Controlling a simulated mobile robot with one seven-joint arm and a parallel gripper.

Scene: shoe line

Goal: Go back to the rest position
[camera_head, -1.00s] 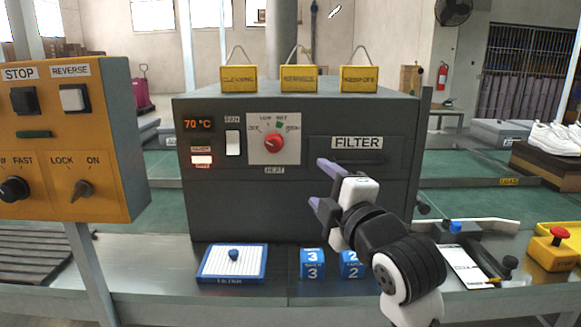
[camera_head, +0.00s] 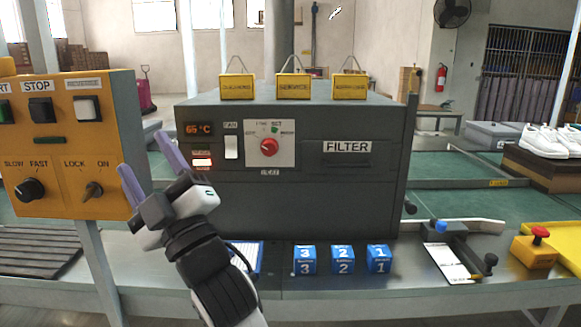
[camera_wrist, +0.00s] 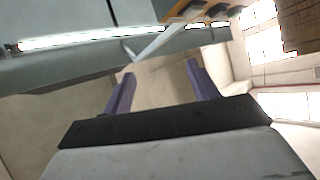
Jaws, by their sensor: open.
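My gripper (camera_head: 152,170) is open and empty, with its two purple fingers apart. In the head view it is raised in front of the gap between the orange control panel (camera_head: 62,150) and the dark grey heater box (camera_head: 290,195). It touches neither, as far as I can tell. In the wrist view, the open fingers (camera_wrist: 158,85) have nothing between them. My arm hides most of the blue-rimmed white tray (camera_head: 252,255) on the bench.
Blue numbered blocks (camera_head: 343,259) stand on the metal bench in front of the box. A clipboard-like white card (camera_head: 446,262) and a yellow box with a red button (camera_head: 537,248) are at the right. Yellow signs (camera_head: 294,87) stand on the heater box. White shoes (camera_head: 548,140) are far right.

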